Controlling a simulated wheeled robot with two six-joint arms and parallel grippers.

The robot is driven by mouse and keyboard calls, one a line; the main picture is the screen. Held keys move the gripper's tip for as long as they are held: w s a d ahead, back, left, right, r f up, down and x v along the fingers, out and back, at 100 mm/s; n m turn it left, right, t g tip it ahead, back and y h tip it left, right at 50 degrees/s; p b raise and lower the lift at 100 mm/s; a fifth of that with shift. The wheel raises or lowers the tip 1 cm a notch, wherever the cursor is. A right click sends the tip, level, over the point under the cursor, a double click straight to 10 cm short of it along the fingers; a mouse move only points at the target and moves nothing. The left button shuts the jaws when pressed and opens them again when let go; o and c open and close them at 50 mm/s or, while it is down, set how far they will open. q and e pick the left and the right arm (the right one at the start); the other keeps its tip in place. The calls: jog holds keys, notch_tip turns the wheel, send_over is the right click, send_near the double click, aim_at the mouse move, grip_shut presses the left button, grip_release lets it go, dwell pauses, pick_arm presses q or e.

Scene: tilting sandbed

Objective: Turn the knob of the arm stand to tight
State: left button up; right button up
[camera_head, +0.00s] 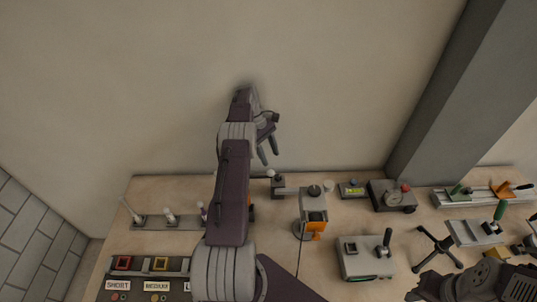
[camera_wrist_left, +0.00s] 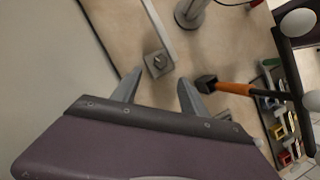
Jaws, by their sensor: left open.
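I take the arm stand (camera_head: 313,205) to be the grey upright on a round base, right of my left arm, with a dark round knob (camera_head: 314,190) on top; which part is the task's knob is not certain. A pale bar ending in a small square block with a metal peg (camera_wrist_left: 157,62) lies beyond my fingertips in the left wrist view; the block also shows in the head view (camera_head: 278,184). The grey post base (camera_wrist_left: 190,14) is farther off. My left gripper (camera_head: 268,152) is open and empty, raised near the wall above the block.
An orange-handled tool (camera_wrist_left: 235,88) lies close to the right finger in the wrist view. A box with a lever (camera_head: 366,258), a gauge box (camera_head: 391,196) and a labelled tray (camera_head: 145,283) stand on the bench. The wall and a grey pillar (camera_head: 460,90) bound the back.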

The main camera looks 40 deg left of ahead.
aim_at(278, 176)
pick_arm(q)
jog(key=d+f+n+b, duration=0.1)
jog(key=f+b, duration=0.1)
jog(key=d+f+n+t+b, duration=0.1)
jog(key=f+n+b, duration=0.1)
jog(key=f+b, duration=0.1)
jog(key=d+f+n+b, duration=0.1)
jog(key=f+b, duration=0.2)
jog(key=shift+s+d+f+n+t+y, duration=0.2)
jog(key=shift+d+f+n+t+y, duration=0.1)
jog(key=shift+d, duration=0.1)
jog(key=shift+r, duration=0.1)
grip_shut()
